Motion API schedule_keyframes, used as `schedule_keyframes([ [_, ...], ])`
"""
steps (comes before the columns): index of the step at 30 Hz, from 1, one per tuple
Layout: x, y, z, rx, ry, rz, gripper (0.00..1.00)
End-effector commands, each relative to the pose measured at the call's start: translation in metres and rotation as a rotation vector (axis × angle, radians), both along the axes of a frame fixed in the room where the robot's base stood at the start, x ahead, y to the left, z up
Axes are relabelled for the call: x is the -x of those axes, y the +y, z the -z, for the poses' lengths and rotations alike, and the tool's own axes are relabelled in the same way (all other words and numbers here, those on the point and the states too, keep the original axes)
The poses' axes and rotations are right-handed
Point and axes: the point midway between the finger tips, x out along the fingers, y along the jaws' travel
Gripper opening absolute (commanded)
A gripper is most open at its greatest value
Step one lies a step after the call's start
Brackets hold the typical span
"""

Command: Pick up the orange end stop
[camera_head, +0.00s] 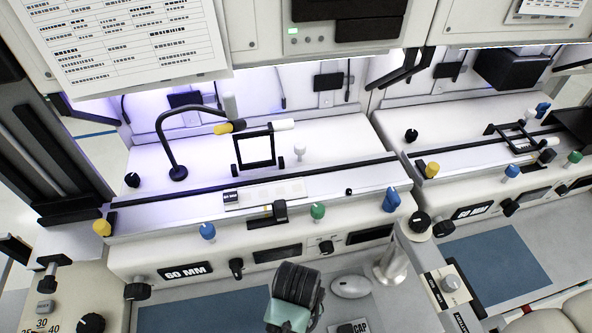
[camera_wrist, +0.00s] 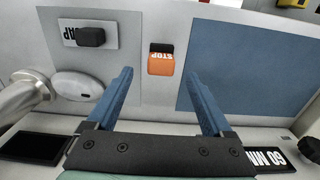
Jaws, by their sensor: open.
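The orange end stop (camera_wrist: 161,62) is a small block with "STOP" lettering and a dark top part. It sits on the grey worktop in the upper middle of the wrist view, beside the blue mat. My gripper (camera_wrist: 159,72) is open and empty, with its two blue fingers spread to either side of the end stop in the picture. I cannot tell the height of the fingertips above the worktop. In the head view the end stop does not show, and my dark wrist covers part of the worktop.
A plate marked CAP with a black block (camera_wrist: 91,37) and a white rounded object (camera_wrist: 77,84) lie left of the end stop. A blue mat (camera_wrist: 240,65) lies right. The bonder's front panel with the 60 MM label (camera_head: 185,271) stands behind the worktop.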

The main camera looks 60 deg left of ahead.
Motion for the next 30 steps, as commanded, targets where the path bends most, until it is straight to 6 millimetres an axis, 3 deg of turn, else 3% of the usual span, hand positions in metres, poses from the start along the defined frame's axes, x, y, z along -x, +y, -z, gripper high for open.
schedule_keyframes([
  [12,0.002,0.0,0.045,0.001,0.001,-0.001,0.85],
  [22,0.002,0.0,0.053,-0.001,-0.001,0.001,0.85],
  [23,0.002,0.0,0.053,-0.001,-0.001,0.001,0.83],
  [30,0.002,0.0,0.052,-0.001,-0.001,0.001,0.4],
])
